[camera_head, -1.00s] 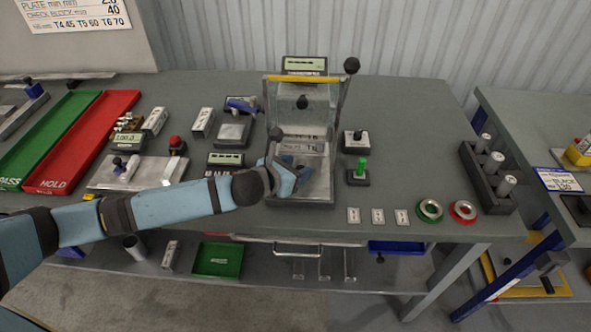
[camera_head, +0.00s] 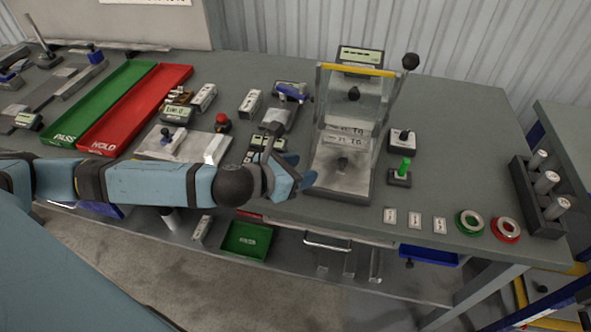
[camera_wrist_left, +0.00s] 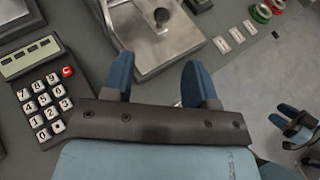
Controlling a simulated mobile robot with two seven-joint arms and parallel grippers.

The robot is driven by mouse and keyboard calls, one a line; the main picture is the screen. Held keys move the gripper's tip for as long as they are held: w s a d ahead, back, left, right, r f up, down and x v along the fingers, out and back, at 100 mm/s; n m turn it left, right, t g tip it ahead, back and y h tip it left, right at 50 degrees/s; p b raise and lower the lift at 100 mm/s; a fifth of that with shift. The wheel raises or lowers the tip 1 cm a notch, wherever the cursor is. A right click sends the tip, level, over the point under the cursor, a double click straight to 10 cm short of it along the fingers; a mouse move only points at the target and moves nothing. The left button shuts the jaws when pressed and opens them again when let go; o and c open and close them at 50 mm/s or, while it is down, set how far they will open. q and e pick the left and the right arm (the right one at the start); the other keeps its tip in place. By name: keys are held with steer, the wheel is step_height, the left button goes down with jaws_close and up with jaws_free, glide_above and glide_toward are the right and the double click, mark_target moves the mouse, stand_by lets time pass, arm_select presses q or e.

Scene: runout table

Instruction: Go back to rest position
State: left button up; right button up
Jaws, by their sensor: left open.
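My left gripper (camera_head: 302,174) is open and empty, with its arm coming in from the left over the bench's front edge. It is just left of the clear-guarded test fixture (camera_head: 343,185), apart from it as far as I can tell. In the left wrist view the two blue fingers of my left gripper (camera_wrist_left: 160,80) stand wide apart with nothing between them. The fixture's metal plate (camera_wrist_left: 185,45) lies beyond the fingertips. What seems to be my right gripper (camera_wrist_left: 287,118) shows small at the right edge of the left wrist view, over the floor; its opening is unclear.
A keypad device (camera_wrist_left: 45,105) lies left of the left fingers. A green tray (camera_head: 103,100) and a red tray (camera_head: 140,108) lie at the left of the bench. Green (camera_head: 469,222) and red (camera_head: 506,229) rings and a dark rack (camera_head: 540,196) are at the right.

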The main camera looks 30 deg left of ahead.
arm_select(q)
steer(key=shift+s+a+r, duration=0.2)
steer(key=shift+s+r, duration=0.05)
steer(key=shift+s, duration=0.25)
steer(key=s+d+f+n+g+h+p, duration=0.1)
steer(key=s+d+f+n+p, duration=0.2)
steer(key=n, duration=0.6)
steer(key=s+d+f+n+p, duration=0.1)
steer(key=d+f+n+p, duration=0.1)
steer(key=d+n, duration=0.45)
steer(key=s+a+f+n+y+p, duration=0.2)
steer(key=s+a+f+n, duration=0.3)
steer(key=n, duration=1.7)
steer(key=s+f+p, duration=0.1)
steer(key=s+f, duration=0.4)
steer(key=s, duration=0.1)
steer(key=shift+s+a+f+g+y+p, duration=0.15)
steer(key=shift+a+g+y+p, duration=0.15)
steer(key=shift+y, duration=0.1)
